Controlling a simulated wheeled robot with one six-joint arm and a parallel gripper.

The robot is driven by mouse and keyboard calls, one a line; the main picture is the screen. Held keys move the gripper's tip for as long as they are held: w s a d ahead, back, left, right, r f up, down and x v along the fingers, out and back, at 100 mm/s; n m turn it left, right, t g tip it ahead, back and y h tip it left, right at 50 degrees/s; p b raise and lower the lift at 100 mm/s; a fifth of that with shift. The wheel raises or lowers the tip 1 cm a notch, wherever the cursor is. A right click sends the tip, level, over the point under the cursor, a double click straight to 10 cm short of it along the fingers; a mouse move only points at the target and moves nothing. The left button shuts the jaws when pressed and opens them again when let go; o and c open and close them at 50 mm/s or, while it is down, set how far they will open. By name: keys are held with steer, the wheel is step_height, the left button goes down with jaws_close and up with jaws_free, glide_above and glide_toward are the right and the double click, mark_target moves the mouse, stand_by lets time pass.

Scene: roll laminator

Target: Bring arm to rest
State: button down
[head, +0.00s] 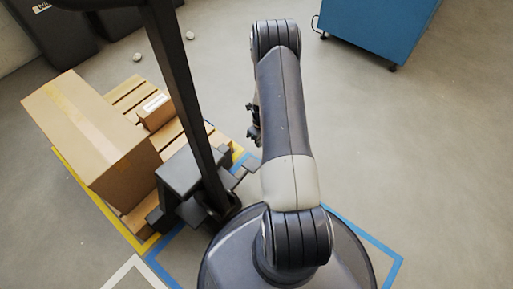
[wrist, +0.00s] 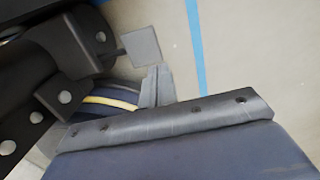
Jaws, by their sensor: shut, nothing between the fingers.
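My arm stands upright and bent in the middle of the head view. My gripper (head: 254,128) shows only in part there, as dark pieces at the left side of the arm; the rest is hidden behind the arm. In the wrist view its two grey fingertips (wrist: 158,72) are together with nothing between them. No held object is visible.
Left of my arm stands a dark pallet jack (head: 190,170), by a wooden pallet (head: 125,95) bearing a large cardboard box (head: 92,130) and a small box (head: 156,112). A blue cabinet (head: 378,30) stands upper right. The floor right of my arm is clear.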

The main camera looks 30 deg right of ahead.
steer(key=shift+d+r, duration=0.2)
steer(key=shift+r, duration=0.45)
steer(key=shift+f, duration=0.15)
steer(key=shift+h, duration=0.6)
steer(key=a+f, duration=0.1)
steer(key=s+a+f, duration=0.1)
steer(key=a, duration=0.1)
steer(key=a+f, duration=0.1)
steer(key=a, duration=0.1)
steer(key=shift+s+f, duration=0.35)
steer(key=shift+f, duration=0.05)
step_height(320, 180, up, 8)
steer(key=p, duration=0.2)
steer(key=shift+d, duration=0.15)
